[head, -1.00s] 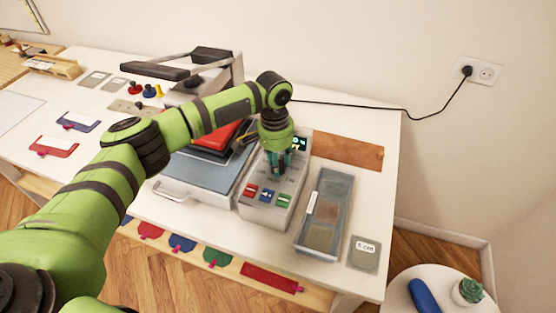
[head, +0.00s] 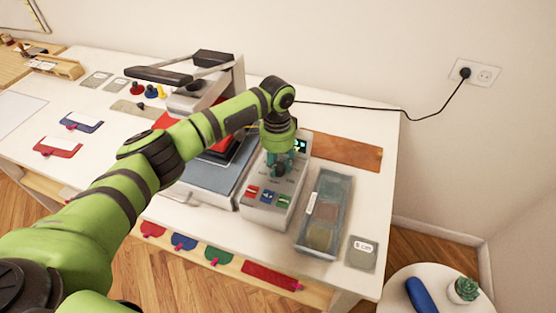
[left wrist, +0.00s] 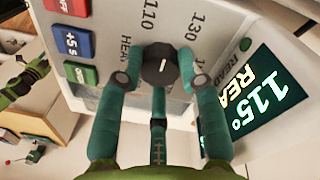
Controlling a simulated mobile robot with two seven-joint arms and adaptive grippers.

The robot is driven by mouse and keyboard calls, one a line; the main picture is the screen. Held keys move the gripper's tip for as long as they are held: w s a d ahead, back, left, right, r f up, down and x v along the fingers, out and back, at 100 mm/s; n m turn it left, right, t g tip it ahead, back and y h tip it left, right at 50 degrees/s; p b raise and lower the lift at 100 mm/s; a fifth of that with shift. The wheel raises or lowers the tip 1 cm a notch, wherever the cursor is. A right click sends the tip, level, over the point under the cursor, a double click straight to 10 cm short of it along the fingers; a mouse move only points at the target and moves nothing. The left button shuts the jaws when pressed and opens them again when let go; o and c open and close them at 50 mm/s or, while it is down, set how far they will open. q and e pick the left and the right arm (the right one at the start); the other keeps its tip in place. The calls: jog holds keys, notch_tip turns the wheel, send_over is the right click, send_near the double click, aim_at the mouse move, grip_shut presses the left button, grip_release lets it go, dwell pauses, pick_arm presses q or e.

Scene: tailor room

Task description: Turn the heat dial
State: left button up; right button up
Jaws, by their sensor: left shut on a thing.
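The heat dial (left wrist: 160,66) is a round black knob with a white pointer line, on the pale face of the control box (head: 265,210). Numbers 110 and 130 show beside it in the left wrist view. My left gripper (head: 279,168) reaches down onto the box from above. In the left wrist view its teal fingers (left wrist: 160,75) are shut on the dial from both sides. The box's display (left wrist: 258,103) shows 115° and a partly cut-off word starting REA. My right gripper is not in view.
The box carries red, blue and green buttons (head: 267,197). A heat press (head: 215,85) stands to its left. A clear lidded tray (head: 325,212) is to its right, with a small labelled card (head: 362,254) beyond. A black cable runs to the wall socket (head: 475,72).

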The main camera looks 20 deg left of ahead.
aim_at(281, 164)
pick_arm(q)
jog(key=m, duration=0.5)
jog(key=shift+w+d+m+p, duration=0.1)
jog(key=shift+d+m+p, duration=0.1)
jog(key=shift+m+p, duration=0.15)
dwell(0.4)
jog(key=o, duration=1.1)
jog(key=shift+o, duration=0.2)
jog(key=shift+r, duration=0.1)
jog(key=shift+r, duration=0.3)
notch_tip(281, 164, up, 11)
jog(key=shift+w, duration=0.35)
